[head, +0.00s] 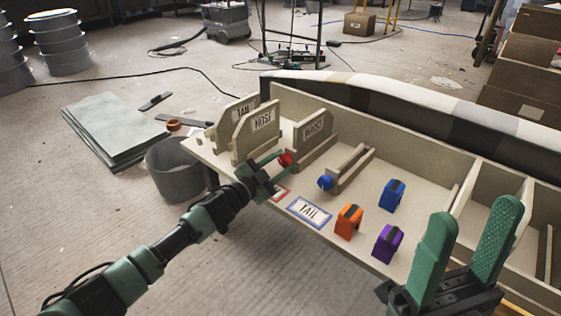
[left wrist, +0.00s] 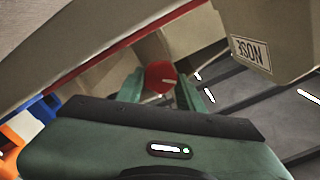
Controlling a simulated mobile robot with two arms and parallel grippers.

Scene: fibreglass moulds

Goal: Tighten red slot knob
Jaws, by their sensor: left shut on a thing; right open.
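The red slot knob (head: 286,160) sits at the front end of the slot beside the NOSE boards on the wooden bench. My left gripper (head: 281,165) reaches in from the left and is shut on it. In the left wrist view the red knob (left wrist: 160,75) shows between my two green fingers (left wrist: 160,92), with a pale mark on its face. A blue knob (head: 325,183) stands to the right, at the end of another wooden slot. My right gripper (head: 476,210) is open and empty at the lower right, its fingers wide apart.
Boards labelled NOSE (head: 263,122) and TAIL stand upright just behind the red knob. A TAIL card (head: 309,211) lies in front. Orange (head: 348,221), purple (head: 387,243) and blue (head: 392,195) clamps stand to the right. A grey bucket (head: 178,172) is at the left.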

